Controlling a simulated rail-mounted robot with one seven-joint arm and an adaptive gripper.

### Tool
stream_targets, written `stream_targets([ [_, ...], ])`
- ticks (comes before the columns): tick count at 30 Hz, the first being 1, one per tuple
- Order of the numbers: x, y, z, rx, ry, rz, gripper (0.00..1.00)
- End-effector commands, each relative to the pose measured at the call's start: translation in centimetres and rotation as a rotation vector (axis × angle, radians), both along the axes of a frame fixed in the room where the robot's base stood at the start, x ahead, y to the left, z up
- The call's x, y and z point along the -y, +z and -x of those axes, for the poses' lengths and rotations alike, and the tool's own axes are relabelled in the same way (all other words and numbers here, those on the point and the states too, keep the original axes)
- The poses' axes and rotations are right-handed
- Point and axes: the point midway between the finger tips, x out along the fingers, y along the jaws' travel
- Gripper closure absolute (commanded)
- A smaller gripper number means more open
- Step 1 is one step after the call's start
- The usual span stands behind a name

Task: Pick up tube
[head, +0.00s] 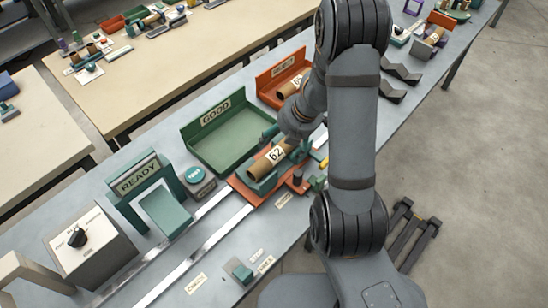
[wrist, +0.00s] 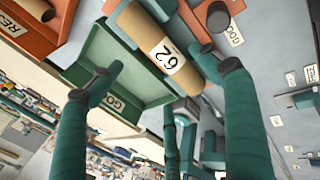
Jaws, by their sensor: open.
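The brown cardboard tube (head: 259,168) with a white "62" label lies on the orange carriage (head: 240,190) on the rails in the head view. It also shows large in the wrist view (wrist: 135,28), near the top centre. My gripper (head: 283,150) is over the carriage at the tube, partly hidden by my arm. In the wrist view my gripper (wrist: 168,66) has its two teal fingers apart, one on each side of the tube in the picture. I cannot tell whether either finger touches it. The gripper is open and holds nothing.
An empty green GOOD tray (head: 222,145) stands behind the carriage. An orange tray (head: 268,92) with another tube (head: 289,89) is beyond it. A READY stand (head: 140,180), a round teal button (head: 194,175) and a dial box (head: 90,245) are to the left.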

Motion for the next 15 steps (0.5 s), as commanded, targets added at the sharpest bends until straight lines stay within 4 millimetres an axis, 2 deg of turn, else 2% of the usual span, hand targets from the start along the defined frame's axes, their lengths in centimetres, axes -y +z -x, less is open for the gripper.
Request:
stream_targets([
  [1, -0.3, -1.4, -0.2, 0.000, 0.001, 0.000, 0.22],
  [3, -0.6, -2.4, -0.5, -0.001, 0.004, 0.000, 0.22],
  [8, -1.0, -3.8, -1.0, 0.001, 0.003, 0.001, 0.22],
  [15, -1.4, -7.2, -2.1, 0.000, 0.005, 0.001, 0.22],
])
